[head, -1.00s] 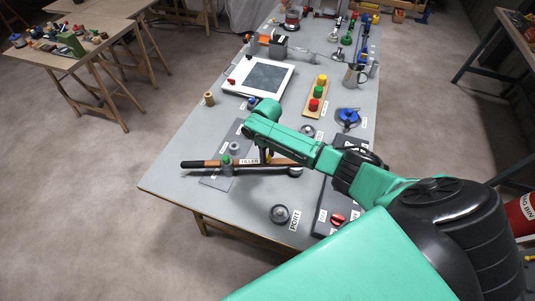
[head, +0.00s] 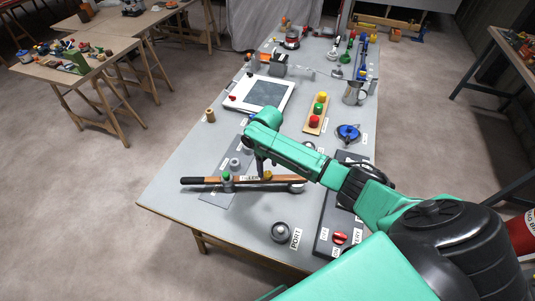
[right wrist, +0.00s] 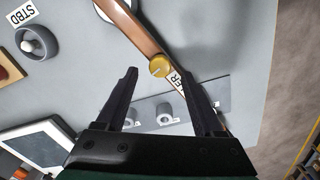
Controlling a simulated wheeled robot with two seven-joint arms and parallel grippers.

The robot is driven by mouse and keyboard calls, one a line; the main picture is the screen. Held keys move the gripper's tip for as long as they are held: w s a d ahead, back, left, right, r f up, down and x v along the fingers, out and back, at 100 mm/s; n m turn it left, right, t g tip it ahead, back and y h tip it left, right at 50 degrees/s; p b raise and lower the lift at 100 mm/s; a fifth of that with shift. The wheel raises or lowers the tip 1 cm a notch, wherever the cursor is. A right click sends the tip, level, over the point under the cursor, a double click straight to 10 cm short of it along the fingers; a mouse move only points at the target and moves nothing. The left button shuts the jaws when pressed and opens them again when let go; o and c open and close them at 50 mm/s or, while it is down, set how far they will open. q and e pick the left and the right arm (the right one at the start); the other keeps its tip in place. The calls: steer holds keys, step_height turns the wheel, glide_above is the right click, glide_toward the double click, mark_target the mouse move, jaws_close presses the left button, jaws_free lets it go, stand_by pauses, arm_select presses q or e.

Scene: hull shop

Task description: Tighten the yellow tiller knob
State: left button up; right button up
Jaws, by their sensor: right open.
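The yellow tiller knob (head: 267,175) sits on the wooden tiller bar (head: 205,180), right of a green knob (head: 226,176). The bar lies across a grey plate, near a TILLER label (head: 250,178). My right gripper (head: 261,168) points down at the yellow knob from above. In the right wrist view the round yellow knob (right wrist: 159,68), with a light mark on top, appears between the two spread fingertips. The jaws are open, with a gap on each side of the knob. Whether the fingertips are down at its height cannot be told. My left gripper is out of view.
A grey round fitting (head: 281,231) stands by the PORT label (head: 296,238). A dark panel with a red knob (head: 339,238) lies to the right, under my arm. Behind are a white framed panel (head: 232,102), a block with coloured buttons (head: 310,127) and a blue fitting (head: 348,132).

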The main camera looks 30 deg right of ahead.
mark_target(267, 173)
step_height(267, 173, up, 12)
steer(key=b, duration=0.1)
steer(key=shift+f+b, duration=0.15)
steer(key=shift+b, duration=0.2)
